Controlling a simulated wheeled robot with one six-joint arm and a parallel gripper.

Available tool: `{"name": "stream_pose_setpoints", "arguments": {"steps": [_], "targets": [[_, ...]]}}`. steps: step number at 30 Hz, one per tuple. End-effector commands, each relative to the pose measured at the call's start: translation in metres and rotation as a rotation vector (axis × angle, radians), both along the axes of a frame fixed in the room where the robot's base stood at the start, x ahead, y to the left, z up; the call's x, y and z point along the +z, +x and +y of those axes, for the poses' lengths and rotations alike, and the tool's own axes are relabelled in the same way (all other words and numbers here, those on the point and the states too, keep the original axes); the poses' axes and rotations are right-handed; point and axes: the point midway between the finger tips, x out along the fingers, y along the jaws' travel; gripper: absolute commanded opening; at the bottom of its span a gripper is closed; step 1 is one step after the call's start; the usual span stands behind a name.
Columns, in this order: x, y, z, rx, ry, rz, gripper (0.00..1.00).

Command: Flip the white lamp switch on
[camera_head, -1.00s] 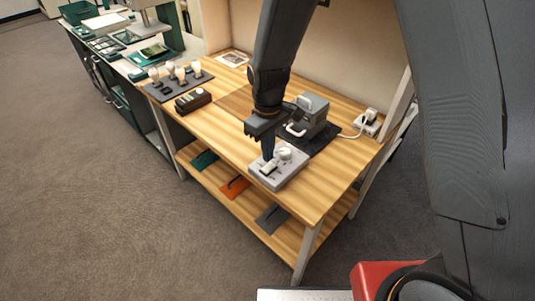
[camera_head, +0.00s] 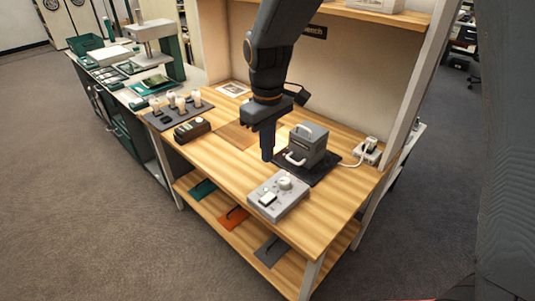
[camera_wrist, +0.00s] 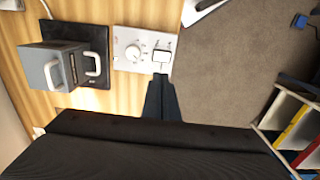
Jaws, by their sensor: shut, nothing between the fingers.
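A light grey control box (camera_head: 278,197) lies flat near the front edge of the wooden bench. On it are a white rocker switch (camera_head: 267,199) and a round white knob (camera_head: 285,182). In the wrist view the switch (camera_wrist: 161,56) sits beside the knob (camera_wrist: 134,53). My gripper (camera_head: 267,158) points down with its fingers together, empty, above the bench behind the box and apart from it. In the wrist view my gripper's fingers (camera_wrist: 161,80) appear just below the switch. Whether the switch is on is too small to tell.
A grey lamp housing (camera_head: 307,145) with a white handle stands on a black mat behind the box. A white cord runs to a socket block (camera_head: 367,152). Several bulbs stand on a dark rack (camera_head: 177,117), near a dark box (camera_head: 192,130). The bench's front middle is clear.

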Motion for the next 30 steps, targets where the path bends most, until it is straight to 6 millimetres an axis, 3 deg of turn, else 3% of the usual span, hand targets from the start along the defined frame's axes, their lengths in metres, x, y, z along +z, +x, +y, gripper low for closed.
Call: {"name": "stream_pose_setpoints", "arguments": {"steps": [5,8,11,15,18,21,24,30], "targets": [[0.000,0.000,-0.002,-0.006,0.001,-0.001,0.00],[-0.001,-0.004,-0.021,-0.065,0.004,-0.007,0.00],[-0.004,-0.015,-0.063,-0.204,0.011,-0.027,0.00],[-0.012,-0.045,-0.132,-0.463,0.027,-0.063,0.00],[-0.018,-0.071,-0.169,-0.628,0.037,-0.087,0.00],[-0.023,-0.092,-0.193,-0.749,0.045,-0.106,0.00],[-0.026,-0.104,-0.205,-0.817,0.050,-0.116,0.00],[-0.027,-0.109,-0.209,-0.841,0.052,-0.121,0.00]]}}
